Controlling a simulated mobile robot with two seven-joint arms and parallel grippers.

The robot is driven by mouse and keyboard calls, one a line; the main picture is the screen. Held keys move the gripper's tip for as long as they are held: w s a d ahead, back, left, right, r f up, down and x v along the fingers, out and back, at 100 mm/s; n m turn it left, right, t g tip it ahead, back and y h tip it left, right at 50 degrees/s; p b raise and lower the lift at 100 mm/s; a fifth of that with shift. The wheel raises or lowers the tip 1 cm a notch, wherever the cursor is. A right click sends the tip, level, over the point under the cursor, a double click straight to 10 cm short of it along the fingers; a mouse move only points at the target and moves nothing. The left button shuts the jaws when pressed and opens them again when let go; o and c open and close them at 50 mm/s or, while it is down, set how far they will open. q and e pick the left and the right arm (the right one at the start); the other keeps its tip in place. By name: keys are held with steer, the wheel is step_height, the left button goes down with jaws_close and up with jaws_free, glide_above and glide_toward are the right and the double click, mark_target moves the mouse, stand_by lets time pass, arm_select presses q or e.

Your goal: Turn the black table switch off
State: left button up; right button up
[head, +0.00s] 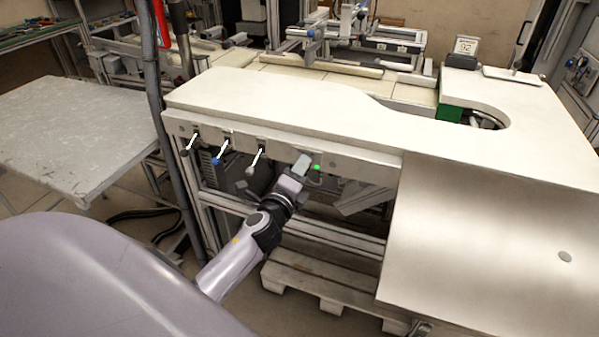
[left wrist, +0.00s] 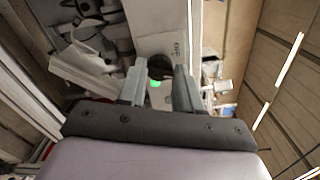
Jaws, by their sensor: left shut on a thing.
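My left gripper (head: 303,163) is at the front edge of the white table (head: 290,100), right of the three levers. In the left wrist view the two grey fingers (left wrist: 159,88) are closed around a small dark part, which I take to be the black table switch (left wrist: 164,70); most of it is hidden. A lit green lamp (head: 317,167) glows just right of the fingers, and it also shows between them in the left wrist view (left wrist: 153,84). My right gripper is not in view.
A pallet (head: 320,290) lies under the table. A metal panel (head: 480,250) is at right, a grey table (head: 75,130) at left.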

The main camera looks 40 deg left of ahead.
arm_select(q)
steer(key=n, duration=1)
steer(key=shift+f+n, duration=0.15)
steer(key=shift+n, duration=0.25)
stand_by(0.4)
steer(key=o, duration=1)
steer(key=shift+o, duration=0.2)
steer(key=v, duration=0.7)
steer(key=shift+b, duration=0.3)
steer(key=shift+s, duration=0.1)
